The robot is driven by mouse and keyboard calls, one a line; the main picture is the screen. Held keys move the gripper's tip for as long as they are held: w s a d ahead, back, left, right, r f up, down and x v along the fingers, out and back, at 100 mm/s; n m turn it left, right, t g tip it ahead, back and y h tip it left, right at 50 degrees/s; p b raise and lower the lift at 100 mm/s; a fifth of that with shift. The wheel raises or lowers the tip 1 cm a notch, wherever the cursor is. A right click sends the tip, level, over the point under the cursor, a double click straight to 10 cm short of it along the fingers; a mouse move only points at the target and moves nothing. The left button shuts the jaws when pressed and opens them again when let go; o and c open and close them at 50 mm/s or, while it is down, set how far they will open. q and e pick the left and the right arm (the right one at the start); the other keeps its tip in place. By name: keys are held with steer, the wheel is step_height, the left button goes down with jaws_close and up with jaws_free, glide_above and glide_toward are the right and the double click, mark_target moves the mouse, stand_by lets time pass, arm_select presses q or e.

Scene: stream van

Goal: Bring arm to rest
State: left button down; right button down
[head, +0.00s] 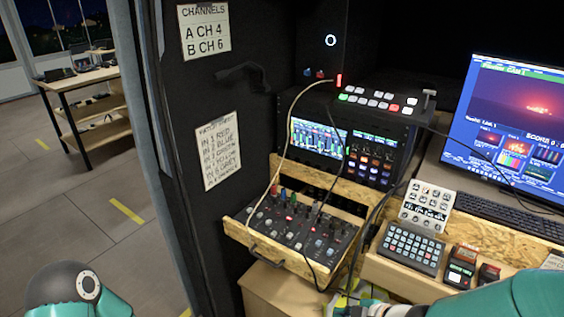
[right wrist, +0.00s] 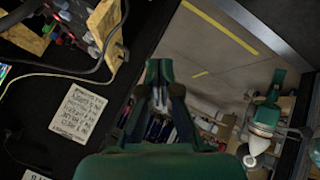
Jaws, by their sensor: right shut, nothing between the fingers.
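My right arm (head: 500,300) is teal and comes in low at the right of the head view, in front of the desk. Its gripper is at the bottom edge there, and I cannot make out its fingers clearly. In the right wrist view, my right gripper (right wrist: 163,88) shows from above its teal body, with its fingers together and nothing held. It is clear of the van's dark wall panel. Part of my left arm (head: 78,288) shows as a teal and dark joint at the bottom left of the head view.
An audio mixer (head: 295,230) sits on a wooden pull-out shelf, with cables hanging over its front. A video switcher (head: 375,105), button pad (head: 410,248), keyboard (head: 510,215) and monitor (head: 515,120) stand behind or right. Open floor (head: 70,210) lies left.

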steer(key=s+a+f+m+g+h, duration=0.1)
steer(key=s+f+m+g, duration=0.4)
steer(key=s+f+m, duration=1.2)
steer(key=shift+a+f+m+g+h, duration=0.3)
steer(key=shift+a+f+m+g, duration=0.15)
steer(key=shift+f+m, duration=0.4)
